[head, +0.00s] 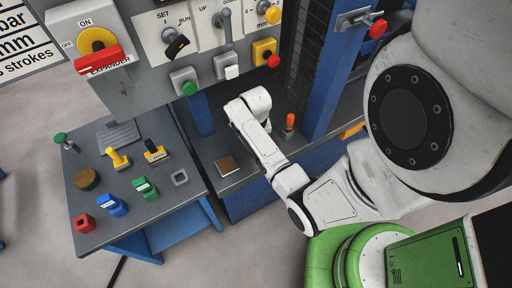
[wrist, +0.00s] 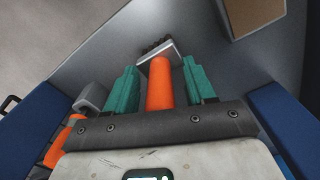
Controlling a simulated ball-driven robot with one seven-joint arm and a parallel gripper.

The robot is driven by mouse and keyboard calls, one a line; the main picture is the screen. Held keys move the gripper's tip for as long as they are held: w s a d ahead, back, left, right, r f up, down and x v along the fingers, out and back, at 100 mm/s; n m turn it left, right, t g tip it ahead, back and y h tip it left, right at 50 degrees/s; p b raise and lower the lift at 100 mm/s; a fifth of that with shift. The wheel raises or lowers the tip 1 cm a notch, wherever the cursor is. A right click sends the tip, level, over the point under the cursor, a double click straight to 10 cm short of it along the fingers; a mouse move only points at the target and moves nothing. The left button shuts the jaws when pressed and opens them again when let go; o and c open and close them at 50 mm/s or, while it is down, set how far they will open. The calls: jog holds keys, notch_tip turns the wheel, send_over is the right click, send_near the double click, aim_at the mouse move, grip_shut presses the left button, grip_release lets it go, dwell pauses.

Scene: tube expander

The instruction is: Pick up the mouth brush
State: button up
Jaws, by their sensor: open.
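The mouth brush (wrist: 160,85) has an orange handle and a grey head with dark bristles. In the wrist view it lies between the two teal fingers of my gripper (wrist: 159,68), with its head beyond the fingertips. My gripper is open, and a gap shows on each side of the handle. The handle's near end is hidden behind the gripper's dark bar. In the head view my white arm reaches over the grey bench under the panel, and neither the fingers nor the brush can be made out.
Another orange-and-grey item (wrist: 60,137) is at the lower left of the wrist view. A brown square plate (head: 227,165) lies on the bench. Blue posts (head: 328,80) stand close by. The left table (head: 120,218) holds several coloured parts.

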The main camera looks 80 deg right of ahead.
jog(key=shift+c, duration=0.3)
grip_shut()
jog(key=shift+r, duration=0.4)
notch_tip(320, 180, up, 2)
jog(key=shift+d+r, duration=0.1)
jog(key=shift+r, duration=0.1)
jog(key=s+a+r, duration=0.5)
jog(key=s+r, duration=0.5)
jog(key=s, duration=0.3)
